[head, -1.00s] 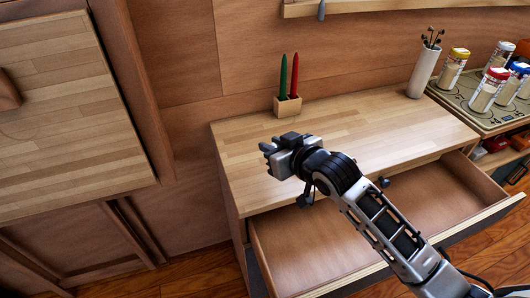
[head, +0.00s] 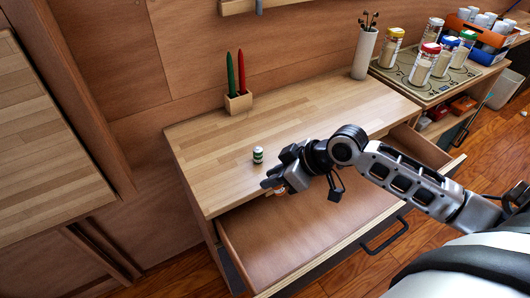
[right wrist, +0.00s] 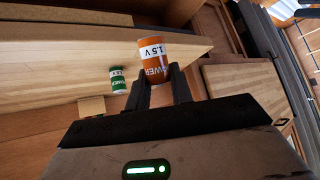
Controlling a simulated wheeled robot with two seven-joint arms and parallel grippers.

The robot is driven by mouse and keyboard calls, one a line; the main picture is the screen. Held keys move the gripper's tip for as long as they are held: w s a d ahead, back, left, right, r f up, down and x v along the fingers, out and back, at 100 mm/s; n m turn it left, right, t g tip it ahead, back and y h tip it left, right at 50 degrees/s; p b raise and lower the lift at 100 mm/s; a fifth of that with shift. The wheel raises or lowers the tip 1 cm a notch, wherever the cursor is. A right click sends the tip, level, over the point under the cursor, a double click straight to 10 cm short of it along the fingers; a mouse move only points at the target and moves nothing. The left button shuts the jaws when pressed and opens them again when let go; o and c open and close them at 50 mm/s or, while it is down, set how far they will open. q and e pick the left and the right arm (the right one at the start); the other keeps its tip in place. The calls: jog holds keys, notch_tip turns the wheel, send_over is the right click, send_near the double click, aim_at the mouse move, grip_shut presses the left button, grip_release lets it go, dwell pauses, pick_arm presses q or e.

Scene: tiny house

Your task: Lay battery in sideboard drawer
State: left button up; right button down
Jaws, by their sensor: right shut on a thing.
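My right gripper (head: 268,182) is shut on an orange battery with a white 1.5 V label, which shows clearly between the fingertips in the right wrist view (right wrist: 154,58). In the head view the battery is mostly hidden by the gripper, which is over the front edge of the sideboard top (head: 215,150), by the open drawer (head: 265,245). The drawer's visible floor is empty; the arm covers part of it. A green and white battery (head: 258,155) stands upright on the sideboard top; it also shows in the right wrist view (right wrist: 118,81). My left gripper is out of view.
A wooden holder (head: 238,104) with a green and a red candle-like stick stands at the back of the top. A white vase (head: 364,54) is at the back right. Several jars stand on the hob (head: 440,82) beyond. The middle of the top is clear.

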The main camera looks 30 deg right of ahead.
jog(key=s+d+f+n+g+h+p, duration=0.1)
jog(key=s+d+f+n+g+h, duration=0.25)
jog(key=d, duration=0.35)
jog(key=s+d+f+n+g+h+p, duration=0.1)
jog(key=s+d+f+n+g+h, duration=0.2)
jog(key=d, duration=0.5)
jog(key=s+d+f+n+g+h+p, duration=0.1)
jog(key=s+d+f+n+g+h, duration=0.15)
jog(key=d+n+h, duration=0.35)
jog(key=shift+m+y, duration=0.45)
jog(key=shift+y, duration=0.5)
jog(key=f+b, duration=0.4)
jog(key=f, duration=0.1)
jog(key=d+f+b, duration=0.1)
jog(key=f+b, duration=0.1)
jog(key=shift+f+b, duration=0.3)
jog(key=shift+b, duration=0.1)
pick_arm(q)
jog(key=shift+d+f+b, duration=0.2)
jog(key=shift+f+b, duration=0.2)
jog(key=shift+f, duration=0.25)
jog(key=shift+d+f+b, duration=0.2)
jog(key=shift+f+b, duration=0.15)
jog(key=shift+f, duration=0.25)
pick_arm(e)
jog(key=shift+f, duration=0.55)
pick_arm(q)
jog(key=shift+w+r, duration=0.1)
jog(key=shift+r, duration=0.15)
